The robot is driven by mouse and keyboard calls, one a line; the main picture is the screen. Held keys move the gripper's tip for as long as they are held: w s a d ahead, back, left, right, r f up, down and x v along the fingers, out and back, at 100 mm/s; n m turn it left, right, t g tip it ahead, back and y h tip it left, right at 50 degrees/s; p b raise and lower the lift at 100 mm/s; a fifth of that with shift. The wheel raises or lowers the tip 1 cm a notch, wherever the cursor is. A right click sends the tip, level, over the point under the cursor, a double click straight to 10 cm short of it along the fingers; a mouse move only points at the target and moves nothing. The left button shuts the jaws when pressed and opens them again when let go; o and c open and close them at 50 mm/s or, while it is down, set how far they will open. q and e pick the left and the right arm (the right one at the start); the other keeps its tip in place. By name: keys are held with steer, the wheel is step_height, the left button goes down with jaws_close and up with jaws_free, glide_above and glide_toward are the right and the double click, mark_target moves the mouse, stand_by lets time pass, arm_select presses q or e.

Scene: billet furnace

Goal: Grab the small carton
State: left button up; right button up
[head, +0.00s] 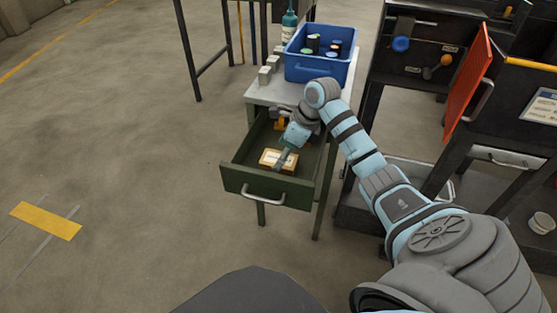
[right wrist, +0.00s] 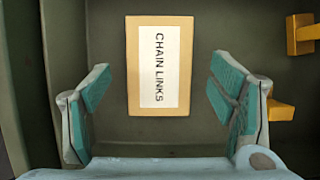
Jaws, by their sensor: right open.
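The small carton (head: 271,159) is tan with a white label and lies in the open green drawer. In the right wrist view the carton (right wrist: 160,66) lies flat with its label reading "CHAIN LINKS". My right gripper (head: 287,158) reaches down into the drawer over the carton. In the right wrist view the gripper (right wrist: 160,100) is open, with one teal-padded finger on each side of the carton and clear gaps between. My left gripper is not in view.
The drawer (head: 266,188) has raised walls around the carton. A yellow-orange object (right wrist: 301,34) lies at its right side. A blue bin (head: 318,68) and several small blocks stand on the table above. A red door (head: 467,85) stands open at right.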

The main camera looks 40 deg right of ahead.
steer(key=x, duration=0.3)
steer(key=shift+s+b, duration=0.1)
steer(key=shift+b, duration=0.25)
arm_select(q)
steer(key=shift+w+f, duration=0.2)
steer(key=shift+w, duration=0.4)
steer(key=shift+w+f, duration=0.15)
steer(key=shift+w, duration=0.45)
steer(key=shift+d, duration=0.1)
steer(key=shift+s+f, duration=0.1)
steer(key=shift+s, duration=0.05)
arm_select(e)
steer(key=shift+f, duration=0.15)
steer(key=c, duration=1.6)
